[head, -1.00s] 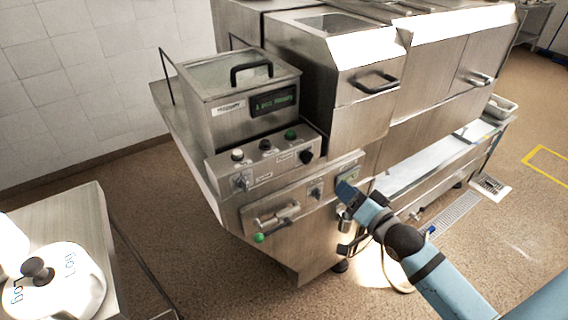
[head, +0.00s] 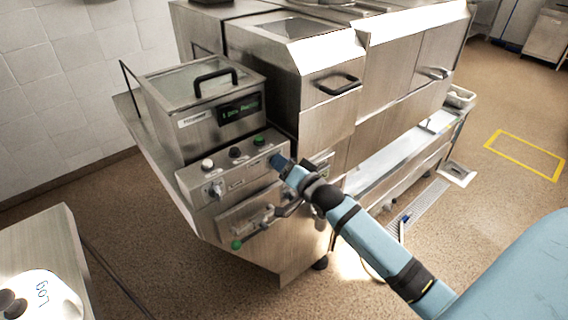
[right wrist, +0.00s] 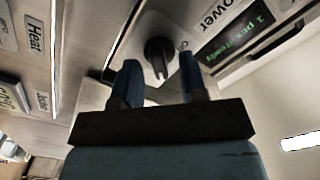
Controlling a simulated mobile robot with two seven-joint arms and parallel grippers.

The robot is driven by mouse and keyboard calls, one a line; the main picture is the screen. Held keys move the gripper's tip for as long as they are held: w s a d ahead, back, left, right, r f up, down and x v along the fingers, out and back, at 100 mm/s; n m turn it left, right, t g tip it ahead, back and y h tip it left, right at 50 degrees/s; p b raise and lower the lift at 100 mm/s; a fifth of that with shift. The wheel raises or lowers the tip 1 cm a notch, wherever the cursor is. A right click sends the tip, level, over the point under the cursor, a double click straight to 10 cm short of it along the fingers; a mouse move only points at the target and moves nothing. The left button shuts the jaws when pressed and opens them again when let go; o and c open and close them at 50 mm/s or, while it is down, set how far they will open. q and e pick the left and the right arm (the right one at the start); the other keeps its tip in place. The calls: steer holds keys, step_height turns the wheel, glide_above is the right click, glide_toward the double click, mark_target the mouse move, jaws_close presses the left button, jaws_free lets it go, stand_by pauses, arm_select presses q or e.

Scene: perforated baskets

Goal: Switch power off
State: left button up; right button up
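The black rotary power knob (right wrist: 158,55) sits on a pale plate beside a "Power" label (right wrist: 214,14) in the right wrist view. My right gripper (right wrist: 160,68) is open, with one blue finger on each side of the knob. I cannot tell whether the fingers touch it. In the head view my right gripper (head: 278,161) is at the right end of the control panel (head: 240,172) and hides the knob. A lit green display (head: 240,108) above the panel also shows in the right wrist view (right wrist: 238,33). My left gripper is not in view.
The panel also has a white button (head: 207,164), a green button (head: 258,140) and a rotary switch (head: 216,190). A lower panel with a lever (head: 262,218) is just below my gripper. A table (head: 40,245) with a white lid stands at the left.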

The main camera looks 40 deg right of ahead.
jaws_close()
steer(key=shift+r+n+p, duration=0.15)
steer(key=shift+n+p, duration=0.15)
steer(key=shift+a+n+p, duration=0.2)
steer(key=shift+n+p, duration=1.2)
steer(key=shift+n, duration=2.85)
steer(key=shift+a+n+p, duration=0.15)
steer(key=shift+n+p, duration=1.2)
steer(key=shift+n, duration=3.2)
jaws_free()
